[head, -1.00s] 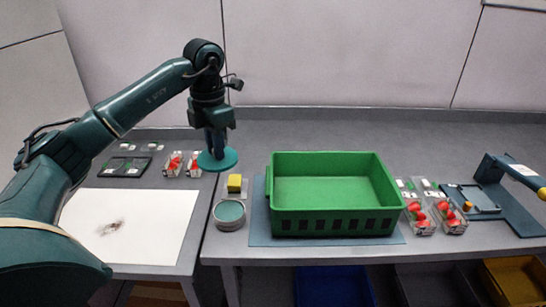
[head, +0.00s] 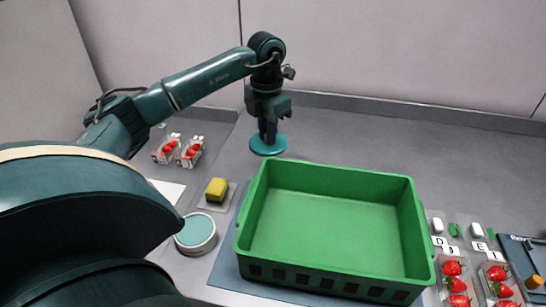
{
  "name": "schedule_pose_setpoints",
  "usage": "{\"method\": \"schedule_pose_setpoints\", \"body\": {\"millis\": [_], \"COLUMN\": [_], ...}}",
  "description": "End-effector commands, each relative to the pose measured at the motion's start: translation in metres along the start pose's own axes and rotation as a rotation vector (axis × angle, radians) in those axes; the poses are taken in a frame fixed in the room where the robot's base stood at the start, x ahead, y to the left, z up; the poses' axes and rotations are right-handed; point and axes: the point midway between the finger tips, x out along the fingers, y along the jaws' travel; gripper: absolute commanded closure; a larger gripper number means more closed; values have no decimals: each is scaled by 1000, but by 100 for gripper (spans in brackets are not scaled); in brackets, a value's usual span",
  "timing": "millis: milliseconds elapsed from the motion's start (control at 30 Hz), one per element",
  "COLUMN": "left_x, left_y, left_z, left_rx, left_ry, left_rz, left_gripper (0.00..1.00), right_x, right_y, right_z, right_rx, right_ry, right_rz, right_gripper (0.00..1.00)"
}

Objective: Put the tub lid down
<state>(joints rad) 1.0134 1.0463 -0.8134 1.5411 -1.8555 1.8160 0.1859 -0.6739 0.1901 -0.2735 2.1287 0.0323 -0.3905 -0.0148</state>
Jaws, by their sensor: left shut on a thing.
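The tub lid (head: 269,145) is a round teal disc near the back of the table, behind the green crate's left corner. My left gripper (head: 268,133) points down and is shut on the lid's upper side. I cannot tell whether the lid touches the table. A round tub (head: 196,232) with a pale teal top stands at the crate's left. My right gripper is not in view.
A green crate (head: 423,240) stands on a blue-grey mat (head: 226,265). A yellow block (head: 216,189) sits on a small plate behind the tub. Strawberry punnets (head: 456,285) stand right of the crate, others (head: 190,152) at left. The back table is clear.

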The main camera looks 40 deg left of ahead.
Motion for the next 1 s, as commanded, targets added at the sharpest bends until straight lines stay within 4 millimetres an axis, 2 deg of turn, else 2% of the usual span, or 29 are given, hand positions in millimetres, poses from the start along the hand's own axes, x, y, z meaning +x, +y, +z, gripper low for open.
{"method": "schedule_pose_setpoints", "body": {"millis": [100, 367, 533, 933, 967, 1000], "left_x": [21, 44, 67, 75, 73, 73], "left_y": [0, 0, 0, 0, 0, 0], "left_z": [-1, -1, 0, 0, 0, 0], "left_rx": [0, 0, 0, 0, 0, 0], "left_ry": [4, 3, 2, 0, -1, 0], "left_rz": [-1, -1, -1, 0, 0, 0], "left_gripper": [100, 100, 100, 100, 81, 78], "right_x": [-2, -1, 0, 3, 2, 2], "right_y": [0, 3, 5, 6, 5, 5], "right_z": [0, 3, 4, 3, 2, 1], "right_rx": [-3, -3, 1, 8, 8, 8], "right_ry": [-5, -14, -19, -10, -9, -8], "right_rz": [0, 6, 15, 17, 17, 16], "right_gripper": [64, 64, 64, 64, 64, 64]}}
